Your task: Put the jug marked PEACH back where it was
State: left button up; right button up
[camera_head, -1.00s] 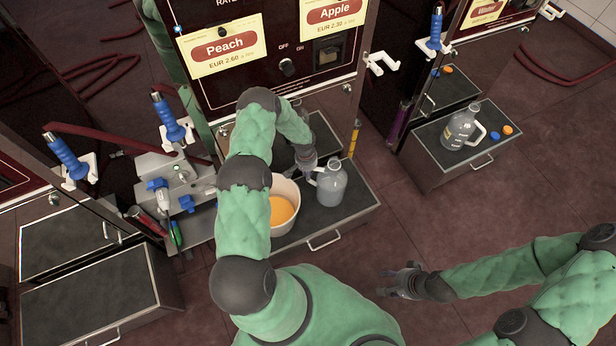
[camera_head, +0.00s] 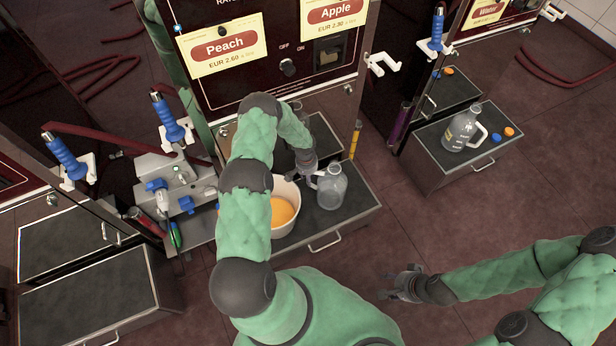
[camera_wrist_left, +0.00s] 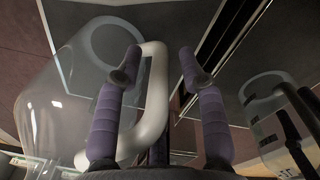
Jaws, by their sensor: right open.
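A clear jug (camera_head: 331,190) with a pale handle stands upright on the dark drawer top under the Peach and Apple signs. Its marking is not readable, so I cannot tell whether it says PEACH. My left gripper (camera_head: 312,172) is beside its handle. In the left wrist view, my left gripper's fingers (camera_wrist_left: 160,62) are apart, with the jug's white handle (camera_wrist_left: 153,105) between them, nearer the left finger. The jug body (camera_wrist_left: 60,115) fills the left of that view. A second jug (camera_head: 460,130) stands on the right-hand drawer top. My right gripper (camera_head: 402,284) is open and empty above the floor.
A white bucket (camera_head: 290,190) with orange contents stands close left of the jug. The pump front with the Peach sign (camera_head: 222,47) rises behind. Orange and blue caps (camera_head: 509,132) lie by the second jug. Blue nozzles (camera_head: 168,118) hang at left.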

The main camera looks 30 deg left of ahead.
pick_arm(q)
jog(key=r+p, duration=0.1)
jog(key=r, duration=0.3)
jog(key=r+p, duration=0.2)
jog(key=r, duration=0.2)
jog(key=r+p, duration=0.2)
jog(key=r, duration=0.2)
jog(key=shift+a+r, duration=0.15)
jog(key=shift+a, duration=0.15)
